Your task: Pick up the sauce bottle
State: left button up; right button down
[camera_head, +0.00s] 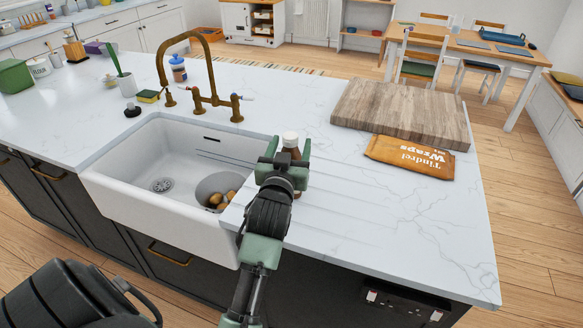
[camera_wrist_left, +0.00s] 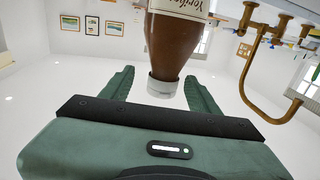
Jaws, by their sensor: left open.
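The sauce bottle (camera_head: 290,140) stands on the white counter just right of the sink, with a white cap and brown body. My left gripper (camera_head: 283,160) is at the bottle and hides most of its lower part. In the left wrist view, where the room appears upside down, the brown sauce bottle (camera_wrist_left: 174,40) has a pale label and its white cap lies between the two fingers. The left gripper (camera_wrist_left: 160,86) is open there, with a visible gap on each side of the cap. My right gripper does not show.
The white sink (camera_head: 150,205) with several brown round items is left of the bottle. A brass faucet (camera_head: 215,100) stands behind it. A wooden board (camera_head: 400,110) and an orange wraps packet (camera_head: 410,157) lie to the right. The counter's front right (camera_head: 400,230) is clear.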

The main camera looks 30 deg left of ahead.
aim_at(292, 134)
pick_arm(q)
jog(key=p+x, duration=0.1)
jog(key=x, duration=0.3)
jog(key=shift+a+r, duration=0.15)
jog(key=shift+w+a, duration=0.2)
jog(key=shift+w, duration=0.1)
grip_shut()
dwell(0.9)
